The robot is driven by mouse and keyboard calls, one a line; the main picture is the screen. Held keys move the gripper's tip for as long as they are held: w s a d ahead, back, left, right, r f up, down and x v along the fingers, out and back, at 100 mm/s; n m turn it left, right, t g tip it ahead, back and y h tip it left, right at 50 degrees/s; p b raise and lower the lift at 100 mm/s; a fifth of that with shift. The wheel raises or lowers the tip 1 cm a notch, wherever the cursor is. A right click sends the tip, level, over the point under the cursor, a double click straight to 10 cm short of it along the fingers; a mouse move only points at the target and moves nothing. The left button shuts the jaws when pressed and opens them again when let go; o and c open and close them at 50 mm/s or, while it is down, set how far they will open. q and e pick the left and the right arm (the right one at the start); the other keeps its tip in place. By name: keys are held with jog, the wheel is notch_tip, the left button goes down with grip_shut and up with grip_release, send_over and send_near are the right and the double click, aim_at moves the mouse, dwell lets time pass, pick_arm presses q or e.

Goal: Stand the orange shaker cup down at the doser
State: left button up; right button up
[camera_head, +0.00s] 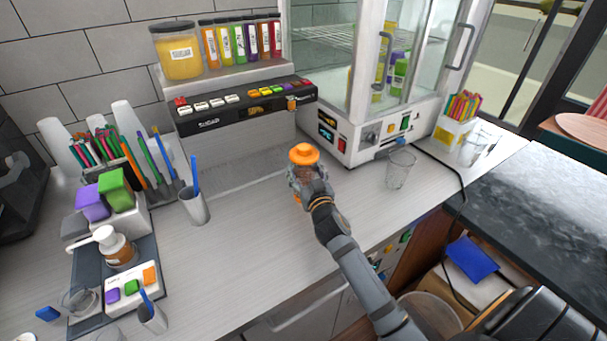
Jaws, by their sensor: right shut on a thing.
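The orange shaker cup (303,154) is in the middle of the head view, with its orange top showing above my right gripper (308,180). My right gripper is shut around the cup, and the fingers hide most of its body. A bit of orange shows below the fingers. The cup looks upright over the counter; I cannot tell whether its base touches it. The doser (245,108) stands behind it to the left, a white unit with a black button panel and several coloured bottles on top. My left gripper is not in view.
A clear glass (400,169) stands right of the cup, before the glass-door cabinet (375,75). A cup with a blue stick (194,205) stands to the left. The counter (245,255) in front is clear.

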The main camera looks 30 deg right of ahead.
jog(key=o, duration=1.1)
jog(key=shift+s, duration=0.25)
jog(key=shift+c, duration=0.2)
jog(key=shift+o, duration=1.2)
jog(key=shift+s+a+r, duration=0.15)
jog(key=shift+s, duration=0.05)
jog(key=shift+o, duration=0.5)
jog(key=shift+w, duration=0.1)
jog(key=s, duration=0.1)
jog(key=s+b, duration=0.1)
jog(key=s, duration=0.1)
jog(key=s+a+b, duration=0.1)
jog(key=s, duration=0.1)
jog(key=shift+s+f, duration=0.2)
jog(key=shift+f, duration=0.1)
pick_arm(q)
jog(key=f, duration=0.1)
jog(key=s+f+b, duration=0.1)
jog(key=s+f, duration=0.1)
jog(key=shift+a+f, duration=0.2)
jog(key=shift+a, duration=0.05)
pick_arm(e)
jog(key=s+a, duration=0.1)
jog(key=s, duration=0.5)
jog(key=shift+s+a+r, duration=0.15)
jog(key=shift+s+r, duration=0.1)
jog(key=shift+r, duration=0.15)
